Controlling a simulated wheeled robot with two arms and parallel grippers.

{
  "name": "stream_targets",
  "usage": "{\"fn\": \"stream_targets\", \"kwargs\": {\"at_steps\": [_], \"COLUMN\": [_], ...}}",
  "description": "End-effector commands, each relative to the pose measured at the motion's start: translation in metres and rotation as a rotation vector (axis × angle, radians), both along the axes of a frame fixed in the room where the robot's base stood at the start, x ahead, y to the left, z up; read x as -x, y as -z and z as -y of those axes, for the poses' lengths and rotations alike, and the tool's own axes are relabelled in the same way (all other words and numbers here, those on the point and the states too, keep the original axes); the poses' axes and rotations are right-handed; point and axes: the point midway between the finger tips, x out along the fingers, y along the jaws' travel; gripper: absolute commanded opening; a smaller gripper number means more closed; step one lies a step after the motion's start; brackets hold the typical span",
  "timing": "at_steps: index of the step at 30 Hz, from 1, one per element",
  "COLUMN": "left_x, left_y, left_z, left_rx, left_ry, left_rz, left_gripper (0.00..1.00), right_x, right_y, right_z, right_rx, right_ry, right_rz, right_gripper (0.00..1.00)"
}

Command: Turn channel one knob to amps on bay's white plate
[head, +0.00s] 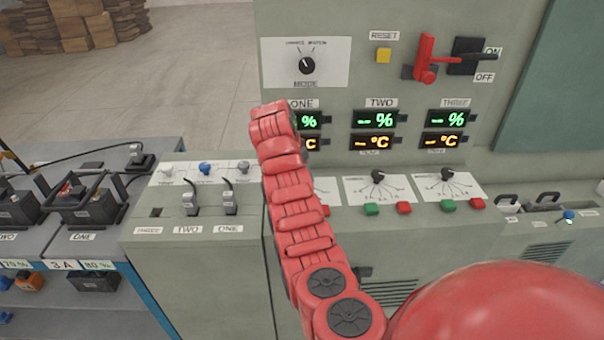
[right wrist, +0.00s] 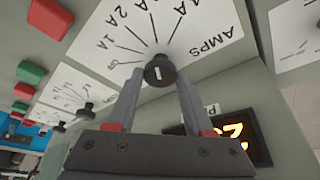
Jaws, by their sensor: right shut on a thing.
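In the right wrist view, a black round knob (right wrist: 160,72) with a white mark sits on a white plate (right wrist: 205,45) printed AMPS, with lines fanning out to 1A, 2A and further markings. The fingers of my right gripper (right wrist: 160,80) are shut on it, one on each side. I cannot tell exactly which line the mark points at. In the head view my red right arm reaches over the console below the ONE label. It hides the knob and my right gripper; only the right part of channel one's white plate (head: 328,186) shows. My left gripper is not in view.
Channel two's knob (head: 378,177) and channel three's knob (head: 447,174) stand on plates to the right, with green and red buttons below. A MODE knob (head: 307,66), yellow reset button (head: 383,55) and red lever (head: 426,60) are above.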

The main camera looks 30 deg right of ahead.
Motion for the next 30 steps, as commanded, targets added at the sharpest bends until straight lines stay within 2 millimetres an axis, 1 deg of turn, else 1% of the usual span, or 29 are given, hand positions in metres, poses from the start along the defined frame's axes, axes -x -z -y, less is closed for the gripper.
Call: {"fn": "stream_targets", "kwargs": {"at_steps": [1, 2, 6, 7, 17, 20, 23, 24, 29, 30], "left_x": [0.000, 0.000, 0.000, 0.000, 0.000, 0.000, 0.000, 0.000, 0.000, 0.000], "left_y": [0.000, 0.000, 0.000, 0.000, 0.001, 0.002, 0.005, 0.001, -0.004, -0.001], "left_z": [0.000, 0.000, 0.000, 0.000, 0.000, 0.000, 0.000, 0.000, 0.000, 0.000], "left_rx": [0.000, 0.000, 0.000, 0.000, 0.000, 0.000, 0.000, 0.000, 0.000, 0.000], "left_ry": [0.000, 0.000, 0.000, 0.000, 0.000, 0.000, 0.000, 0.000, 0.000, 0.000], "left_rz": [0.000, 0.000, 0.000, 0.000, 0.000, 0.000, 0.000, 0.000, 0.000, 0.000], "left_gripper": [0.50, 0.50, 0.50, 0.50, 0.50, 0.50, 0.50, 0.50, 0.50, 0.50], "right_x": [0.000, 0.000, 0.000, 0.000, 0.000, 0.000, 0.001, 0.001, 0.004, 0.004], "right_y": [0.001, 0.000, 0.000, 0.000, -0.002, -0.012, -0.030, -0.036, -0.057, -0.067], "right_z": [0.000, 0.000, 0.000, 0.000, -0.001, -0.005, -0.013, -0.016, -0.025, -0.029], "right_rx": [-0.001, -0.001, -0.001, -0.001, 0.000, 0.000, 0.000, 0.001, -0.002, -0.002], "right_ry": [-0.001, -0.001, -0.001, -0.001, -0.001, -0.001, -0.003, -0.007, -0.004, -0.005], "right_rz": [-0.002, -0.002, -0.002, -0.002, 0.001, 0.003, 0.008, 0.003, 0.001, 0.004], "right_gripper": [0.00, 0.54, 0.79, 0.81, 0.81, 0.81, 0.81, 0.81, 0.81, 0.81]}}
